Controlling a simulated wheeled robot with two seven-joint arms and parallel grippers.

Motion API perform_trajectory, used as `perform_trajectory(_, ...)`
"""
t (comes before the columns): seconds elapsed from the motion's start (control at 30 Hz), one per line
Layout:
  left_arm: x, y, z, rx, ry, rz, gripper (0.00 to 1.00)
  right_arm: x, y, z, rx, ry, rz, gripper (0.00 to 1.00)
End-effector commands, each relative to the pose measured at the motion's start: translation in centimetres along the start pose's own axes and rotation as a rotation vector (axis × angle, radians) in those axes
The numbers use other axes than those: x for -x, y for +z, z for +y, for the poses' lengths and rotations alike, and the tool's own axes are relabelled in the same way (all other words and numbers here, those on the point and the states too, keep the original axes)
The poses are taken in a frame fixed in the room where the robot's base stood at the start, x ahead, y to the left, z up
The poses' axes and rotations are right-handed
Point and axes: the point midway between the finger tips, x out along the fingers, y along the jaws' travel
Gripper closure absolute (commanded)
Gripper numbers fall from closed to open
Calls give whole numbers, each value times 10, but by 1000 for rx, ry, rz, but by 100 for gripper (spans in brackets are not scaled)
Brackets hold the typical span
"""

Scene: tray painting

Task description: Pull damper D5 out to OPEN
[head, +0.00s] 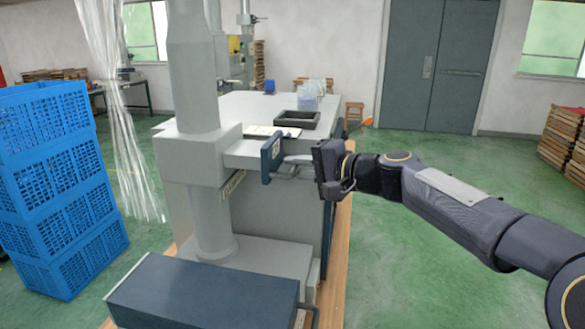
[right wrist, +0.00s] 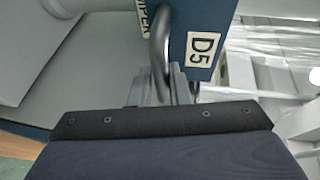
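Damper D5 (head: 271,158) is a dark blue upright plate with a grey bar handle, beside the pale grey duct column (head: 198,165). In the right wrist view the plate (right wrist: 205,15) carries a white D5 label, and its curved handle (right wrist: 160,40) runs down to my fingers. My right gripper (head: 322,170) is at the handle, right of the plate. In the right wrist view its fingers (right wrist: 165,88) lie close on both sides of the bar and appear shut on it. The fingertips' contact is partly hidden. My left gripper is not in view.
A dark blue block (head: 200,292) with a handle juts out low in front of the column. Blue crates (head: 60,185) are stacked at left beside a clear curtain (head: 118,120). A black tray (head: 297,119) lies on the grey cabinet behind. Green floor is open at right, under my arm.

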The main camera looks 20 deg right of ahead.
Motion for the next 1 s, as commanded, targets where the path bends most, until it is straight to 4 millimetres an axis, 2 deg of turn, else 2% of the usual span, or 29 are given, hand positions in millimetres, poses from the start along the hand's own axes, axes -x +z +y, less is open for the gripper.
perform_trajectory(0.03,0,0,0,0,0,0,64,0,-1,1,-1,1,2,77)
perform_trajectory(0.13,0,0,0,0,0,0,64,0,0,0,0,0,2,66)
perform_trajectory(0.47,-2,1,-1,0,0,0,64,5,0,0,1,-2,3,66)
perform_trajectory(0.8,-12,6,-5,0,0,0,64,59,0,1,2,-1,5,66)
perform_trajectory(1.0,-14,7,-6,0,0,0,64,77,0,1,0,0,2,66)
